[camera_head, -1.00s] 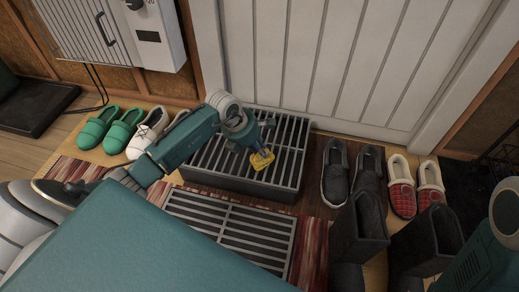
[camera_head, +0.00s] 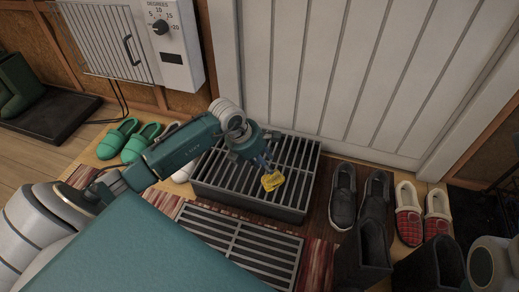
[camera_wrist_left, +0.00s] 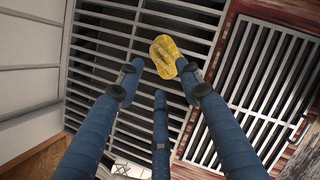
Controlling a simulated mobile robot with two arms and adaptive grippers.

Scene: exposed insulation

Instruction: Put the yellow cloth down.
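The yellow cloth (camera_head: 272,181) is small and crumpled, at the fingertips of my left gripper (camera_head: 264,163), over the slatted dark grey bench (camera_head: 300,165). In the left wrist view, the cloth (camera_wrist_left: 167,55) lies just beyond the spread blue fingers of my left gripper (camera_wrist_left: 160,72). The right-hand fingertip overlaps the cloth's edge, while a gap shows between the cloth and the left-hand fingertip. The fingers stand apart and look open. I cannot tell whether the cloth rests fully on the slats. My right gripper is not in view.
A lower slatted grate (camera_head: 240,245) lies in front of the bench. Green slippers (camera_head: 130,140) are to the left. Black shoes (camera_head: 343,198), red plaid slippers (camera_head: 409,213) and dark boots (camera_head: 365,255) stand to the right. A white panelled door (camera_head: 350,70) is behind the bench.

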